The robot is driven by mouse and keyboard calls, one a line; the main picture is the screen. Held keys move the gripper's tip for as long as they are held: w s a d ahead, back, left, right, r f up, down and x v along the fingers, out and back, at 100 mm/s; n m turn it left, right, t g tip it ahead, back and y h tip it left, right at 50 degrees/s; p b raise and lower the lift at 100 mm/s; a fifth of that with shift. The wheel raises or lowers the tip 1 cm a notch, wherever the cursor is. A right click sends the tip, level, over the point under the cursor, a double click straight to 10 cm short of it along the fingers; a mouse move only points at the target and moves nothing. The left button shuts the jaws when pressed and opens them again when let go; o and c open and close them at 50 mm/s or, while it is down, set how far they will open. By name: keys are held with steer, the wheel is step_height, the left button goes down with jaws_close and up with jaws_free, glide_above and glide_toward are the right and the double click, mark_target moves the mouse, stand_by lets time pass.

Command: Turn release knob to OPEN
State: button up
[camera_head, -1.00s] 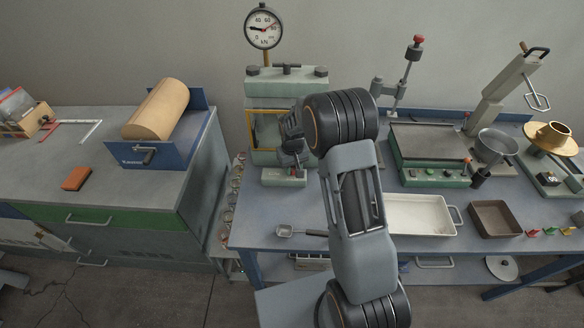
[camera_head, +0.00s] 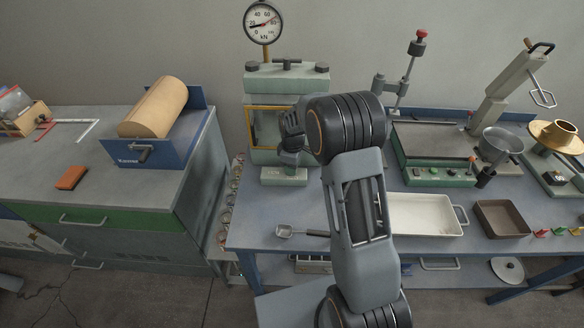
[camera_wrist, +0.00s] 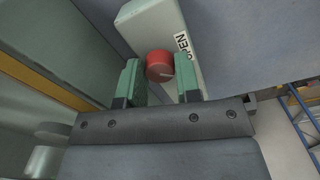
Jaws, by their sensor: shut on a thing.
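The red release knob (camera_wrist: 159,64) shows in the wrist view on a pale grey-green block (camera_wrist: 152,22). The word OPEN (camera_wrist: 182,43) is printed on the block beside the knob, on its right. A short light mark shows on the knob, pointing to the lower right. My gripper (camera_wrist: 160,76) has its two green fingers on either side of the knob and is shut on it. In the head view my gripper (camera_head: 291,158) is at the front of the press (camera_head: 286,84), over its base (camera_head: 284,176). The knob is hidden there.
A round gauge (camera_head: 262,22) stands above the press. To the right are a white tray (camera_head: 424,231), a brown tray (camera_head: 502,219) and a green-fronted device (camera_head: 440,177).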

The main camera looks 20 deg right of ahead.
steer(key=n, duration=0.4)
steer(key=shift+b, duration=0.4)
steer(key=shift+n, duration=1.9)
steer(key=o, duration=0.9)
steer(key=shift+r, duration=0.1)
step_height(320, 180, up, 14)
steer(key=shift+f+b, duration=0.15)
steer(key=shift+b, duration=0.15)
